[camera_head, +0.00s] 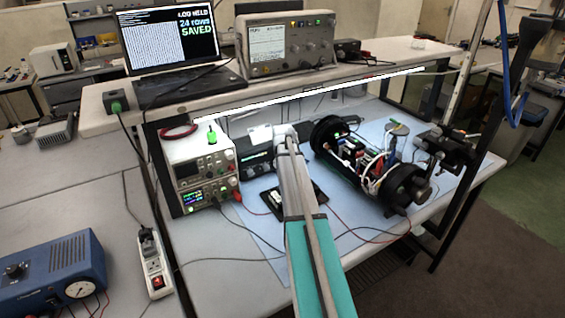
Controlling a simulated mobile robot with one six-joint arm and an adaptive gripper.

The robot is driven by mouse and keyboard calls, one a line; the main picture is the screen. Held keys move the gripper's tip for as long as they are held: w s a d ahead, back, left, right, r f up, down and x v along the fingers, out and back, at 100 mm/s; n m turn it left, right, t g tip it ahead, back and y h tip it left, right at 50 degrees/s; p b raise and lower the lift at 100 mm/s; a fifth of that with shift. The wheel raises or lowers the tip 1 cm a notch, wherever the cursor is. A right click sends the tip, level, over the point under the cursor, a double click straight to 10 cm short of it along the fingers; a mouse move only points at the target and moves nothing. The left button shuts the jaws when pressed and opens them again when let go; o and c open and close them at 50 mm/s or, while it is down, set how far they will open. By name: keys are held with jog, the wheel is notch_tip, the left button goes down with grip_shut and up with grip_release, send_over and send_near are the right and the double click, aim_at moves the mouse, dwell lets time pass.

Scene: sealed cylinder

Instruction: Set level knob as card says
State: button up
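My arm reaches up from the bottom middle over the bench, and its wrist end is near the back of the bench, below the shelf. My gripper's fingers cannot be made out there. A small pale card-like piece (260,134) stands just left of the wrist; no writing on it is legible. A grey bench instrument (288,45) with a screen and several knobs stands on the shelf; which knob is the level knob cannot be told. My arm end is below and apart from it. The opened black cylinder (370,165) with wiring lies on the bench at right.
A laptop (170,40) showing "LOG HELD 24 rows SAVED" is on the shelf. A stacked power supply (205,172) stands left of my arm, with a dark box (257,163) beside it. A blue box (50,272) with a knob and dial sits at lower left. Red and black leads cross the bench.

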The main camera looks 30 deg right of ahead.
jog(key=s+r+y+p, duration=0.1)
jog(key=s+r+p, duration=0.1)
jog(key=r+p, duration=0.4)
jog(key=s+r+y+p, duration=0.1)
jog(key=s+r+p, duration=0.2)
jog(key=r+p, duration=0.3)
jog(key=shift+s+d+r+m+y, duration=0.3)
jog(key=shift+s+d+y, duration=0.05)
jog(key=shift+d+y, duration=0.05)
dwell(0.7)
dwell(0.7)
jog(key=s+a+f+g+b, duration=0.1)
jog(key=s+a, duration=0.5)
jog(key=a, duration=0.7)
jog(key=s+a+f+g+b, duration=0.2)
jog(key=s+a, duration=0.5)
jog(key=a, duration=0.6)
jog(key=s+a+f+g+b, duration=0.1)
jog(key=s+a+f, duration=0.2)
jog(key=s+a, duration=0.4)
jog(key=a, duration=0.7)
jog(key=shift+n, duration=0.4)
